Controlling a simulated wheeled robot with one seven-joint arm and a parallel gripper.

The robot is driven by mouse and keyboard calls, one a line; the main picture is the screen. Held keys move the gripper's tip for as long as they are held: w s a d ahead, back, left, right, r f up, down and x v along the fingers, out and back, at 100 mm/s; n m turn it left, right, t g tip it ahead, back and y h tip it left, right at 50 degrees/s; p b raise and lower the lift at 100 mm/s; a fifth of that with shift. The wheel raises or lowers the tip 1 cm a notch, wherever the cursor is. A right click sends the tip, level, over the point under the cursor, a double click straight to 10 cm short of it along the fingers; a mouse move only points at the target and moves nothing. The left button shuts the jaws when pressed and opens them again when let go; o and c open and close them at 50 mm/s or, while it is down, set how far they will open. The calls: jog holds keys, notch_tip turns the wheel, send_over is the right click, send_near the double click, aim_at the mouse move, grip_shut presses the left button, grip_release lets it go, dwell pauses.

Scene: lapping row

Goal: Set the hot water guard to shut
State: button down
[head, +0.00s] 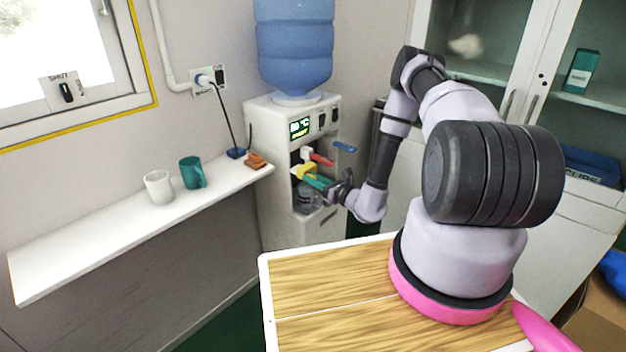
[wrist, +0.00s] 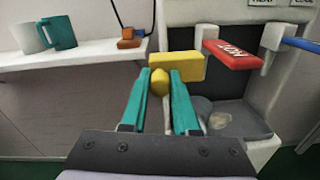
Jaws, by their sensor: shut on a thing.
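The hot water guard is a yellow bar (wrist: 178,66) with a rounded yellow knob at its near left end. It also shows in the head view (head: 303,170) on the front of the water dispenser (head: 268,190). The red lever marked HOT (wrist: 231,54) is just right of the guard, and the guard does not cover its front. My gripper (wrist: 159,82) has its teal fingers on either side of the yellow knob and is shut on it. It also shows in the head view (head: 312,180), reaching into the dispenser's front. The guard's hinge is not clear.
A blue lever (head: 345,147) is right of the red one. A dark drip recess (wrist: 235,118) lies below the levers. A white shelf (head: 90,237) on the left holds a white mug (head: 158,187), a teal mug (head: 191,173) and a small orange-brown block (head: 256,161).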

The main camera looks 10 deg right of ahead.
aim_at(314, 170)
dwell(0.9)
jog(key=shift+w+d, duration=0.6)
jog(key=shift+d, duration=0.25)
jog(key=shift+w+d, duration=0.6)
jog(key=shift+d, duration=0.25)
jog(key=c, duration=0.7)
grip_release()
jog(key=shift+d, duration=0.1)
jog(key=shift+o, duration=0.2)
jog(key=v, duration=1)
jog(key=shift+s+d, duration=0.2)
jog(key=shift+s, duration=0.1)
